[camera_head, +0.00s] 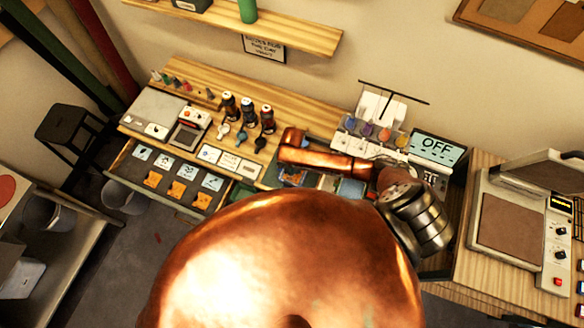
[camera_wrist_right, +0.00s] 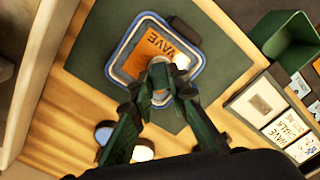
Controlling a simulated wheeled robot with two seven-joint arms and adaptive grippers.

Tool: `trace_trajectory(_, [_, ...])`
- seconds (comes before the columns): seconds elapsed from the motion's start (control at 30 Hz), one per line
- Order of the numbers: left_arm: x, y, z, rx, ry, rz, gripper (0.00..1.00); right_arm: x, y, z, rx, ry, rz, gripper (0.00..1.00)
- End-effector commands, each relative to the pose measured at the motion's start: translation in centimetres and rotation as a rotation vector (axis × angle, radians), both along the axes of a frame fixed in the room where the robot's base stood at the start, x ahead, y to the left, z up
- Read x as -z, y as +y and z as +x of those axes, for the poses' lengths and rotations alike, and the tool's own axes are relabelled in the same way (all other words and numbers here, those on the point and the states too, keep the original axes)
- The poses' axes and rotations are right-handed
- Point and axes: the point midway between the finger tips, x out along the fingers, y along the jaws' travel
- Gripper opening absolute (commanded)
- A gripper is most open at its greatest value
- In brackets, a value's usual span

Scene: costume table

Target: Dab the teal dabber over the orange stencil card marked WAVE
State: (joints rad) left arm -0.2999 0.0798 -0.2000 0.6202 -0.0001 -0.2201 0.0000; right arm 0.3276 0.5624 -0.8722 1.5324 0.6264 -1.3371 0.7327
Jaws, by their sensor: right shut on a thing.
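The orange stencil card marked WAVE (camera_wrist_right: 138,68) lies inside a blue-and-white rounded frame (camera_wrist_right: 113,68) on a dark green mat (camera_wrist_right: 87,68). In the right wrist view my right gripper (camera_wrist_right: 161,90) is shut on the teal dabber (camera_wrist_right: 160,72), over the near right part of the card. The fingers and dabber cover part of the card. Whether the dabber touches the card I cannot tell. In the head view my copper arm hides most of this spot. My left gripper is not in view.
A green bin (camera_wrist_right: 282,38) stands right of the mat in the wrist view. Several bottles (camera_head: 247,110) and small dabbers stand on the bench left of my arm. An open drawer (camera_head: 150,197) holds orange and pale cards.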

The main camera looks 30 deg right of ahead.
Motion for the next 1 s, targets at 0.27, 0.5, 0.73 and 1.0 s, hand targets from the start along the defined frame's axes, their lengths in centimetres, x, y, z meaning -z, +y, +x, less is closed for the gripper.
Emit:
trace_trajectory(0.27, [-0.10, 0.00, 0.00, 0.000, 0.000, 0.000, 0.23, 0.03, 0.01, -0.04, 0.000, 0.001, 0.000, 0.00])
trace_trajectory(0.5, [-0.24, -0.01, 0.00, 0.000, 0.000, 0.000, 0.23, 0.07, 0.02, -0.07, 0.000, 0.001, 0.000, 0.00])
trace_trajectory(0.73, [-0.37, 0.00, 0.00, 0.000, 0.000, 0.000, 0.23, 0.13, 0.00, -0.10, 0.000, 0.002, 0.000, 0.00])
trace_trajectory(1.0, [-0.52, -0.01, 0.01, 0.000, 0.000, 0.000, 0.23, 0.19, 0.00, -0.14, 0.000, 0.003, 0.000, 0.00])
